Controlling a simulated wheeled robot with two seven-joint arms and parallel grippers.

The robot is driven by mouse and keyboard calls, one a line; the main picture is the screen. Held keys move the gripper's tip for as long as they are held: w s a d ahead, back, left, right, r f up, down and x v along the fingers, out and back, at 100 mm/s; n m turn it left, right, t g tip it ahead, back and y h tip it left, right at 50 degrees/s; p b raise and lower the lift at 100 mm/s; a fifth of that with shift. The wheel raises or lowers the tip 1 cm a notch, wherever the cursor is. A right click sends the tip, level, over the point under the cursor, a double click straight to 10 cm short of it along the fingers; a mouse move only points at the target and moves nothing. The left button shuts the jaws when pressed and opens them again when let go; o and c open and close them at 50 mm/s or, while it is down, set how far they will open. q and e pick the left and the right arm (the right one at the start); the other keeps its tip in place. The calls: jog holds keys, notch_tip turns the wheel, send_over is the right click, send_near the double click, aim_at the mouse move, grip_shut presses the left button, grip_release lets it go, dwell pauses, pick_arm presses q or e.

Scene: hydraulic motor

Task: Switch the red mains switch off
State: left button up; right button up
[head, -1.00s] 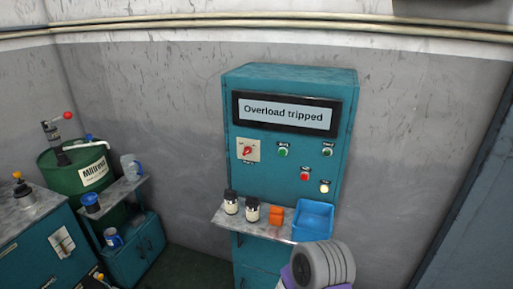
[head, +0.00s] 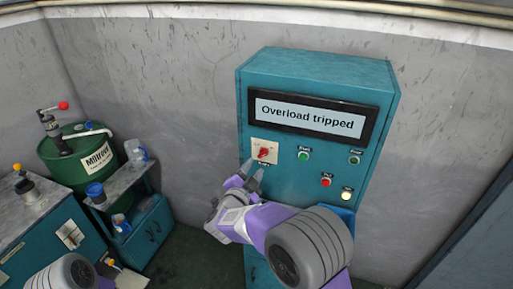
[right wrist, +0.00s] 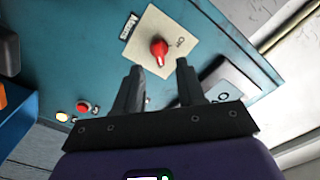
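The red mains switch (head: 263,152) is a small red rotary knob on a cream plate (head: 272,145), at the left of the teal control cabinet (head: 300,190). In the right wrist view the red knob (right wrist: 159,47) lies ahead of the fingers, on its pale plate (right wrist: 150,65). My right gripper (head: 252,170) is just below the switch, with its fingers pointing up at it. In the right wrist view the right gripper (right wrist: 157,75) has its two fingers apart with nothing between them. A gap shows between the fingertips and the knob. My left gripper is out of view.
The cabinet display (head: 312,114) reads "Overload tripped". A green button (head: 304,154), a red button (head: 326,181) and a pale button (head: 346,195) sit right of the switch. A blue tray (head: 346,217) is partly hidden by my arm. A green barrel (head: 75,157) stands at left.

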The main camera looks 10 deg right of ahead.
aim_at(261, 156)
jog(key=x, duration=0.6)
jog(key=shift+w+d, duration=0.15)
jog(key=shift+d, duration=0.2)
jog(key=shift+p, duration=0.3)
grip_shut()
